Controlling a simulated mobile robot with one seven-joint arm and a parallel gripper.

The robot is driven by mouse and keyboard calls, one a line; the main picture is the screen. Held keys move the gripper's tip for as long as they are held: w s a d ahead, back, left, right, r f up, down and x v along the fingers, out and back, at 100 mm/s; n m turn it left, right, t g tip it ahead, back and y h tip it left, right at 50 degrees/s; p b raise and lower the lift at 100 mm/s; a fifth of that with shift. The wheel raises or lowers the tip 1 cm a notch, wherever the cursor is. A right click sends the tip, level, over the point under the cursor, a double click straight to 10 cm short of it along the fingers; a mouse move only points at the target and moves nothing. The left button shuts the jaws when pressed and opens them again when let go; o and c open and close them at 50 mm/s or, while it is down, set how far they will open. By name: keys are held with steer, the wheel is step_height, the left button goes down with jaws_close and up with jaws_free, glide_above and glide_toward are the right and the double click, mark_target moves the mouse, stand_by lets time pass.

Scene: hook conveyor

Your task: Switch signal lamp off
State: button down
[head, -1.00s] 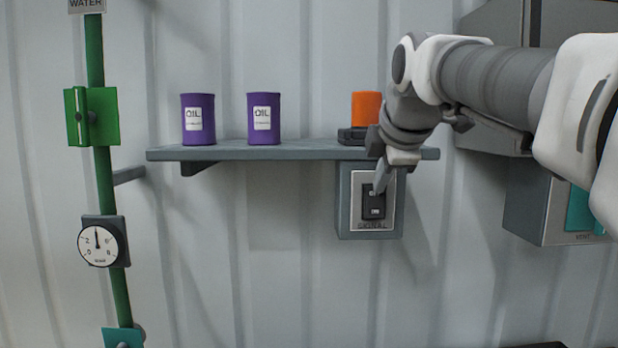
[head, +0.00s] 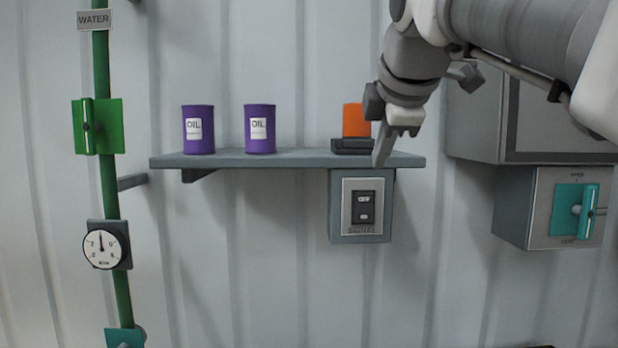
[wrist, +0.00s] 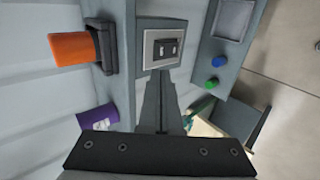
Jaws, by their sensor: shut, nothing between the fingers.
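The signal lamp (head: 356,121) is orange on a black base and stands at the right part of the wall shelf; it also shows in the wrist view (wrist: 70,48). Below the shelf is the grey signal switch box (head: 362,206) with a black rocker switch, seen in the wrist view (wrist: 166,48) too. My gripper (head: 380,160) is shut and empty. In the head view its fingertips are above and slightly right of the switch, in front of the shelf edge, apart from the rocker. I cannot tell whether the lamp is lit.
Two purple oil cans (head: 228,130) stand on the shelf (head: 290,158). A box with a teal valve handle (head: 575,210) is at the right. A green water pipe (head: 108,190) with a gauge (head: 104,245) runs down the left.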

steer(key=shift+s+r, duration=0.45)
steer(key=shift+r, duration=0.3)
steer(key=shift+s+r, duration=0.4)
steer(key=shift+r, duration=0.3)
